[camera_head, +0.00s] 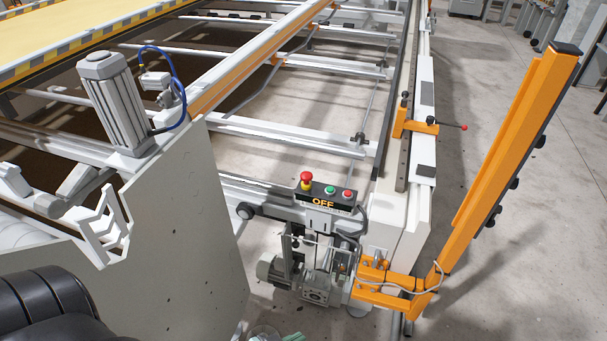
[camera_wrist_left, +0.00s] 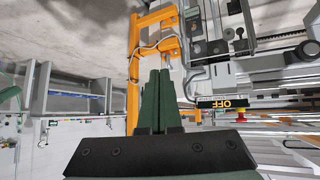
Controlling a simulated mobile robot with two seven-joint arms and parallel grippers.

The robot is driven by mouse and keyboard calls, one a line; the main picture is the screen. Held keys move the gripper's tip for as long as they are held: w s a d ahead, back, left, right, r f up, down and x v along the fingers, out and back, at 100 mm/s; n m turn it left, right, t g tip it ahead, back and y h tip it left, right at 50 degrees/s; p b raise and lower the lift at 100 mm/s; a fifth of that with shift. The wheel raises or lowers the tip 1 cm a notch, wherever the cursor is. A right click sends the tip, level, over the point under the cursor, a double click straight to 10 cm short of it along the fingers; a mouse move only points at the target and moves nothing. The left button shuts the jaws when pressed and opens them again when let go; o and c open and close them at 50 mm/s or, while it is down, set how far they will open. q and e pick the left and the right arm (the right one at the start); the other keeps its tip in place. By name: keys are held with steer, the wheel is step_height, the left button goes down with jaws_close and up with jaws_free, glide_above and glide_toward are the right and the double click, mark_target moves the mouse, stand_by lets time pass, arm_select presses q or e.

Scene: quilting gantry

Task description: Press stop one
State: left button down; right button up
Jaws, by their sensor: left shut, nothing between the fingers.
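A dark control box (camera_head: 325,199) with a yellow OFF display sits on the end of the machine frame in the head view. On it are a red mushroom button on a yellow base (camera_head: 306,181), a green button (camera_head: 330,190) and a flat red button (camera_head: 347,194). No label reading "stop one" can be made out. The box shows upside down in the left wrist view (camera_wrist_left: 222,103), right of my fingers. My left gripper (camera_wrist_left: 159,78) is shut and empty, apart from the box. Only a little of it shows at the head view's bottom edge. My right gripper is not seen.
A motor and gearbox (camera_head: 300,280) hang below the box. An orange bracket and slanted post (camera_head: 500,150) stand to its right. A white side panel (camera_head: 185,225) rises to its left. Open concrete floor (camera_head: 500,260) lies at the right.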

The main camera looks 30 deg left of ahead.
arm_select(q)
steer(key=w+a+r+n+t+y, duration=0.1)
steer(key=w+a+r+y, duration=0.1)
steer(key=w+a+r, duration=0.3)
steer(key=w+a+r+n+t+y+p, duration=0.1)
steer(key=w+a+r, duration=0.4)
steer(key=w, duration=0.9)
steer(key=w+a+r+n+t+y+p, duration=0.1)
steer(key=w+a+r+n+t+y, duration=0.1)
steer(key=w+a+r, duration=0.4)
steer(key=w+a+t, duration=0.1)
steer(key=w+a, duration=0.1)
steer(key=w, duration=0.1)
steer(key=shift+w+n+y, duration=0.25)
steer(key=shift+n+y, duration=0.05)
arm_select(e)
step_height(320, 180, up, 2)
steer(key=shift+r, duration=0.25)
arm_select(q)
steer(key=shift+r, duration=0.1)
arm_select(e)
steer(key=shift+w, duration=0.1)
